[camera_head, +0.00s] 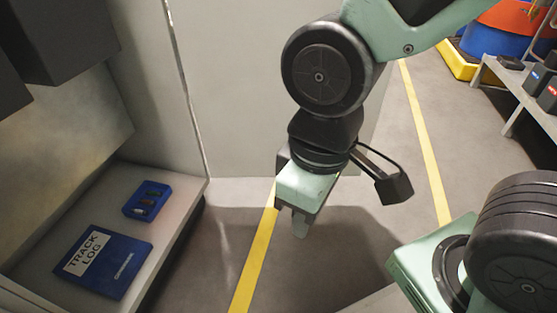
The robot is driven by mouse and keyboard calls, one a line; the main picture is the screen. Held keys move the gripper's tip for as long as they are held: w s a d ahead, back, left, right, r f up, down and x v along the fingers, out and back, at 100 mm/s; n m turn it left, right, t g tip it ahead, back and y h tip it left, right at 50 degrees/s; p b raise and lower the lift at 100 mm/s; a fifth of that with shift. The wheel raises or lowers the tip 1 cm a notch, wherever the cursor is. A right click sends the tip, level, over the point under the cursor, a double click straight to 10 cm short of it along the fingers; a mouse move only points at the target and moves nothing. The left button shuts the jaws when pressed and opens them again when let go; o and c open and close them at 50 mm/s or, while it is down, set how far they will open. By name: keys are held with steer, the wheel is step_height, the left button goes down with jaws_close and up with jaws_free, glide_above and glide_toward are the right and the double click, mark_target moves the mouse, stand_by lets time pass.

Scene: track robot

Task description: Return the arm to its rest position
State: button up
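My arm reaches in from the upper right, bent, with its end in the middle of the camera_head view. My gripper (300,222) points down over the grey floor. It is apart from the shelf and the wall panel. One finger shows below the pale green housing, and the other is hidden or merged with it, so I cannot tell whether it is open or shut. I see nothing held in it.
A grey shelf (60,235) at left holds a blue track log book (104,262) and a small blue tray (147,200) with dark items. A light wall panel (245,110) stands behind my arm. A bench (522,92) is at upper right. Yellow lines (425,145) mark open floor.

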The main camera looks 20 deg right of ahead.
step_height(320, 180, up, 54)
steer(key=p, duration=5.4)
steer(key=shift+r, duration=0.2)
steer(key=shift+a, duration=0.15)
